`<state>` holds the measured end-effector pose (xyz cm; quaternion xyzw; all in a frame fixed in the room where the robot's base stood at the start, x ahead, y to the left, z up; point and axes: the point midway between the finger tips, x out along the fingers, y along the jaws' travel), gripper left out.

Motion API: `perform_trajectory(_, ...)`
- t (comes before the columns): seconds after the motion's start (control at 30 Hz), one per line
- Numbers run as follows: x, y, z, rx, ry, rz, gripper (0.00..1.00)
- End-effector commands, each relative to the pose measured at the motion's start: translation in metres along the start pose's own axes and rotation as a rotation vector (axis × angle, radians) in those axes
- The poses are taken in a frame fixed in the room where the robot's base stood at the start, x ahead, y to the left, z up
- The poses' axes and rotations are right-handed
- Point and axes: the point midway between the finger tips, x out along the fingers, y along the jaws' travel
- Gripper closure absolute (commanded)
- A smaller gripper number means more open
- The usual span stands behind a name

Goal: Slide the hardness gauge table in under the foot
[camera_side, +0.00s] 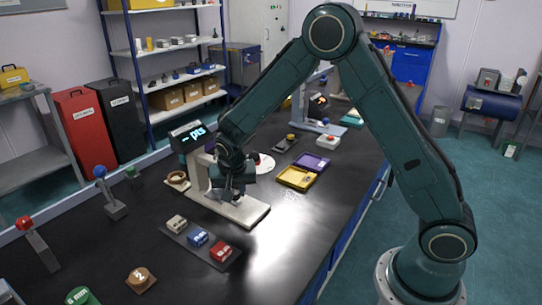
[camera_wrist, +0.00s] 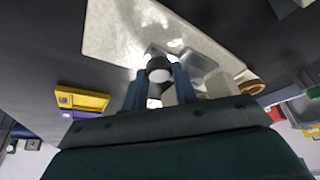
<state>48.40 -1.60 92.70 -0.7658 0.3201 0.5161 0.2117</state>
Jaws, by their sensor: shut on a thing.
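The hardness gauge (camera_side: 197,170) stands on the dark bench, with a tilted display and a pale flat base plate (camera_side: 255,212). The base plate also shows in the wrist view (camera_wrist: 115,35). My gripper (camera_side: 236,194) is low over the base, in front of the gauge column. In the wrist view my gripper (camera_wrist: 158,76) has its two fingers on either side of a dark round knob (camera_wrist: 159,70), shut on it. A grey metal plate (camera_wrist: 197,68) beside the knob looks like the gauge table. My gripper hides the foot in the side view, and I cannot tell how foot and table line up.
A mat (camera_side: 184,240) with grey, blue and red blocks lies in front of the base. A yellow tray (camera_side: 297,179) and a purple tray (camera_side: 315,161) lie to the right. A brown ring (camera_side: 177,180) sits left of the column. The bench's right front is clear.

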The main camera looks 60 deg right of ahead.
Motion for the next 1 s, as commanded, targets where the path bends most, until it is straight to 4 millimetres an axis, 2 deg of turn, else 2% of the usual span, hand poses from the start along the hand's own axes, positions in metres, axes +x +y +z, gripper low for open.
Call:
perform_trajectory(0.03,0.000,-0.004,-0.004,0.001,0.012,-0.014,0.70)
perform_trajectory(0.13,0.000,-0.004,-0.004,0.001,0.011,-0.013,0.51)
perform_trajectory(0.63,-0.006,-0.003,-0.003,0.001,0.008,-0.010,0.50)
perform_trajectory(0.77,-0.016,-0.003,-0.002,0.000,0.008,-0.010,0.50)
perform_trajectory(1.0,-0.048,-0.003,-0.002,0.000,0.009,-0.011,0.50)
